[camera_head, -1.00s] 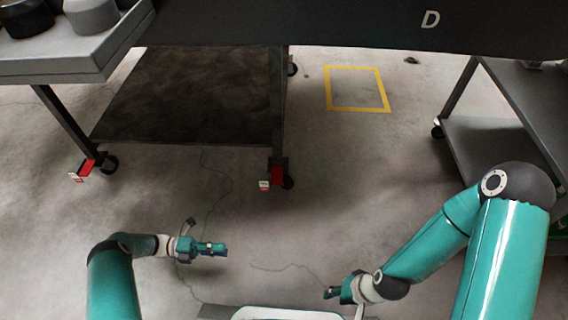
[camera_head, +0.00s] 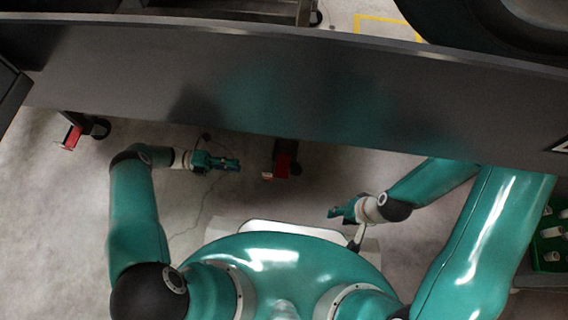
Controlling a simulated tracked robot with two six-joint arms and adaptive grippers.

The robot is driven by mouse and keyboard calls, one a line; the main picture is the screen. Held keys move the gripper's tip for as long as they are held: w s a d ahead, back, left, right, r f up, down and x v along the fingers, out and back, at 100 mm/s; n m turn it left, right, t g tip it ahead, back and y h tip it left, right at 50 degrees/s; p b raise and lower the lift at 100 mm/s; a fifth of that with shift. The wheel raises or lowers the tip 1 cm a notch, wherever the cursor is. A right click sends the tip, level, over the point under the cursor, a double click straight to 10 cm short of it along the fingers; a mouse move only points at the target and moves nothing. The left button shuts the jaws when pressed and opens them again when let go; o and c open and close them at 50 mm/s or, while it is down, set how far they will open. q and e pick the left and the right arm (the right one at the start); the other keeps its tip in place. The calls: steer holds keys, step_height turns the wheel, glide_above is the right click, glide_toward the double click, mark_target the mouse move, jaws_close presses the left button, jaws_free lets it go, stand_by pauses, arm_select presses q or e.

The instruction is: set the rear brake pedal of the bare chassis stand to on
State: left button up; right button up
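A stand with a long dark grey side panel (camera_head: 300,95) spans the view; I cannot tell whether it is the bare chassis stand. Below its edge show two casters with red brake pedals, one at the left (camera_head: 73,137) and one near the middle (camera_head: 282,158). Their on or off setting is too small to tell. My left gripper (camera_head: 234,165) is low over the floor, to the left of the middle pedal and apart from it. My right gripper (camera_head: 332,213) is lower and to the right of that pedal, touching nothing visible. Both grippers' fingers are too small to read.
The panel hides most of the stand's underside. A yellow floor marking (camera_head: 385,24) shows beyond it. A large dark rounded object (camera_head: 450,25) is at the top right. A green crate (camera_head: 548,250) with light-coloured items stands at the right edge. Floor between my grippers is clear.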

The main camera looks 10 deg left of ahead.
arm_select(q)
steer(key=d, duration=1.6)
steer(key=shift+d, duration=0.15)
jaws_close()
